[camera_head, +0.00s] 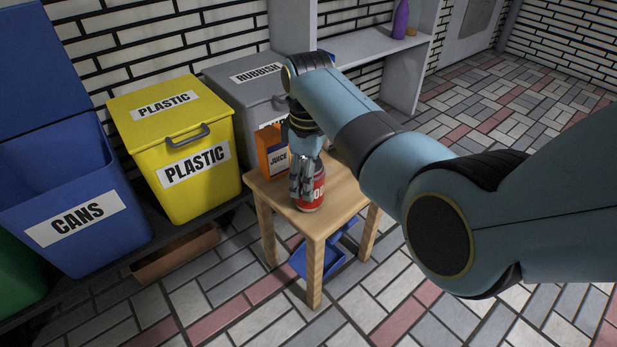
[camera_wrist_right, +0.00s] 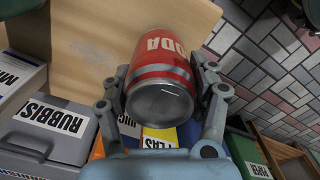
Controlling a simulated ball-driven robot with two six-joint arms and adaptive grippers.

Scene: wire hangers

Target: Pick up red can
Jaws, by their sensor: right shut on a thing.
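The red can (camera_head: 313,191) is on the small wooden table (camera_head: 327,214) in the head view, near its front left part. My right gripper (camera_head: 306,190) comes down from above and is shut around the can. In the right wrist view the can (camera_wrist_right: 163,70) lies between both fingers of the gripper (camera_wrist_right: 164,92), with its silver end towards the camera and "SODA" lettering partly visible. I cannot tell whether the can is touching the tabletop. My left gripper is not in view.
An orange juice carton (camera_head: 272,150) stands on the table behind the can. A blue cans bin (camera_head: 75,205) with its lid up, a yellow plastic bin (camera_head: 180,145) and a grey rubbish bin (camera_head: 243,92) line the left. A blue object (camera_head: 318,262) lies under the table.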

